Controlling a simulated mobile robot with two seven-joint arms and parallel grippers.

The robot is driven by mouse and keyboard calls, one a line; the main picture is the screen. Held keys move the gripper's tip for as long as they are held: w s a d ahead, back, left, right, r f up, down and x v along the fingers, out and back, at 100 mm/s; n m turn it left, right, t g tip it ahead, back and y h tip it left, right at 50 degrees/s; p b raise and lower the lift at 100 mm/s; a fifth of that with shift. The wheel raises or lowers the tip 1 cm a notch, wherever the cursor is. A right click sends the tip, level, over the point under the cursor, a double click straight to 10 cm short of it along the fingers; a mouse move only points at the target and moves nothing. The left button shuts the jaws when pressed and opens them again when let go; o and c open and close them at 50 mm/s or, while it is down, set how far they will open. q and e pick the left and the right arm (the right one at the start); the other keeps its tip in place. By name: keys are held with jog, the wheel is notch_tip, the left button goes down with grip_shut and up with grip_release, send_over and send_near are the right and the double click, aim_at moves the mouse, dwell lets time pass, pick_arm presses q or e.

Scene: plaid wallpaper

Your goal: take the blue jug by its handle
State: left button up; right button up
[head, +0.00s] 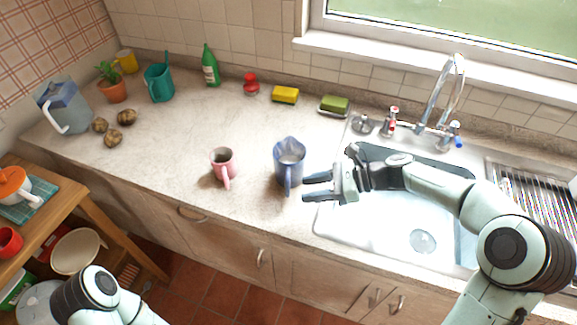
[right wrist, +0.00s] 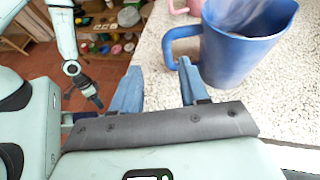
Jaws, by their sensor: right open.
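The blue jug (head: 289,158) stands upright on the counter, left of the sink. Its handle (head: 287,181) faces the front edge; the handle also shows in the right wrist view (right wrist: 170,48), on the left of the jug (right wrist: 240,45). My right gripper (head: 305,189) is open and empty, just right of the handle. In the right wrist view its fingers (right wrist: 158,70) are apart, with the handle ahead of the right finger and nothing between them. My left gripper (right wrist: 93,98) shows small and dark in the right wrist view; its jaws are too small to read.
A pink mug (head: 223,163) stands left of the jug. The sink (head: 385,225) with its tap (head: 440,100) lies to the right. A sponge (head: 285,94), a green bottle (head: 210,66) and a clear jug (head: 68,112) stand farther back.

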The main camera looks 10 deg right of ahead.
jog(key=x, duration=0.6)
jog(key=w+x, duration=0.1)
jog(key=x, duration=0.1)
jog(key=shift+w+a+f, duration=0.1)
jog(key=shift+a, duration=0.1)
grip_shut()
